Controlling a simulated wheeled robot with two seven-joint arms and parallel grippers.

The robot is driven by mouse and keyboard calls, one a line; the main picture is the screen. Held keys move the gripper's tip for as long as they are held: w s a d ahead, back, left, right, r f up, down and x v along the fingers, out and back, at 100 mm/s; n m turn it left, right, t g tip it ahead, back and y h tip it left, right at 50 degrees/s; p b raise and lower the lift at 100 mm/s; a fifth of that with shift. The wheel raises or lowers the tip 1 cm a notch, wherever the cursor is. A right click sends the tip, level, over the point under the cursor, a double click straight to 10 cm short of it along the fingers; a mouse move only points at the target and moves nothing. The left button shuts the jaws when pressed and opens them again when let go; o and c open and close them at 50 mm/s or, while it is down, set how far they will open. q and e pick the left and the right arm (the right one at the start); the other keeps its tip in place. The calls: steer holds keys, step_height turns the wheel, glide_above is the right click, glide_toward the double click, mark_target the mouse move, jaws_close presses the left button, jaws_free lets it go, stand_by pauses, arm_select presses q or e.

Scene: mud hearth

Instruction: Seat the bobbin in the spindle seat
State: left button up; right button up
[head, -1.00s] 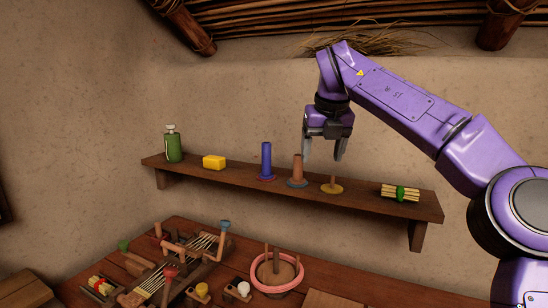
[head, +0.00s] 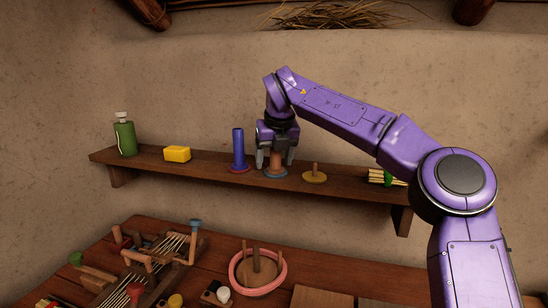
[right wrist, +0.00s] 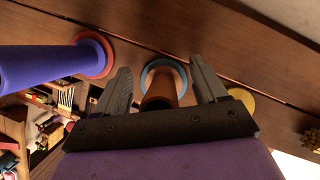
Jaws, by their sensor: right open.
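On the wall shelf, a terracotta cylinder, seemingly a bobbin (head: 276,163), stands upright on a blue-grey ring base (head: 276,174). A taller blue cylinder (head: 238,147) stands on a red ring base to its left. A yellow disc with a short upright peg (head: 315,176), possibly the spindle seat, lies to its right. My right gripper (head: 276,160) points down over the terracotta cylinder, open, one finger on each side. The right wrist view shows the cylinder (right wrist: 161,98) between the fingers, with gaps beside it; its near end is hidden by my gripper. My left gripper is out of view.
The shelf (head: 210,169) also bears a green bottle (head: 124,138), a yellow block (head: 177,154) and a bundle of sticks (head: 380,178), partly behind my right arm.

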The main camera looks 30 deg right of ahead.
steer(key=shift+s, duration=0.1)
steer(key=shift+c, duration=0.6)
steer(key=c, duration=0.9)
